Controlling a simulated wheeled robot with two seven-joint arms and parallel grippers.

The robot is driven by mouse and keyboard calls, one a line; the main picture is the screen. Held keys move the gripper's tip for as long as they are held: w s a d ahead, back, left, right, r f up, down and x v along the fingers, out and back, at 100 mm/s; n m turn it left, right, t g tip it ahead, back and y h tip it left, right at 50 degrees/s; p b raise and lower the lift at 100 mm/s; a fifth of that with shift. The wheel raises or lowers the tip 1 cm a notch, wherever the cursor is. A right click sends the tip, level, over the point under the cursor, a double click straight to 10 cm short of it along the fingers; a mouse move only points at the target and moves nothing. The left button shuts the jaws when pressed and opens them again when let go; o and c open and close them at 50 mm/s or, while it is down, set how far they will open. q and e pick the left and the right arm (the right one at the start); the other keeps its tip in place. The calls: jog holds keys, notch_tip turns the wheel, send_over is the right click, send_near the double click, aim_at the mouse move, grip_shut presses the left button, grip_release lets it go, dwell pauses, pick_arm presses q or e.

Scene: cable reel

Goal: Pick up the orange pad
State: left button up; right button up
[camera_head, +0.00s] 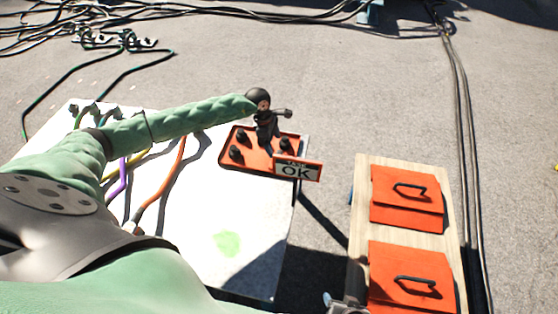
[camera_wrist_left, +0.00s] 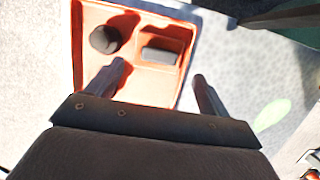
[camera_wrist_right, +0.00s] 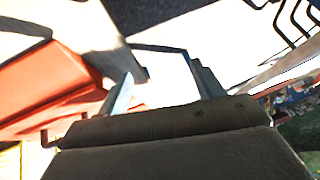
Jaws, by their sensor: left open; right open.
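Two orange pads lie on a pale wooden board at the right of the head view, one farther (camera_head: 391,214) and one nearer (camera_head: 386,262). Each has a dark bent handle on top. My left gripper (camera_head: 272,124) is open and empty above an orange tray with black knobs, left of the pads. Its spread fingers (camera_wrist_left: 160,70) show over that tray in the left wrist view. My right gripper (camera_wrist_right: 160,68) is open in the right wrist view, with orange pad surface (camera_wrist_right: 45,80) to its left. In the head view, I cannot make it out clearly.
The orange tray (camera_head: 236,163) with an OK sign (camera_head: 297,170) sits on a white table (camera_head: 190,225) holding coloured cables (camera_head: 168,178). The wooden board (camera_head: 362,240) stands right of the table, across a gap. Black cables (camera_head: 462,120) run along the ground at the right.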

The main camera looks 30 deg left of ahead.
pick_arm(q)
jog(key=shift+x, duration=0.9)
jog(key=shift+a+p+x, duration=0.1)
jog(key=shift+p+x, duration=0.2)
jog(key=shift+x, duration=1.05)
jog(key=shift+a+p+x, duration=0.15)
jog(key=shift+p+x, duration=0.15)
jog(key=shift+x, duration=1.05)
pick_arm(e)
jog(key=shift+g, duration=0.3)
notch_tip(320, 180, up, 5)
jog(key=shift+s+r, duration=0.1)
jog(key=shift+r, duration=0.1)
pick_arm(q)
jog(key=c, duration=1.1)
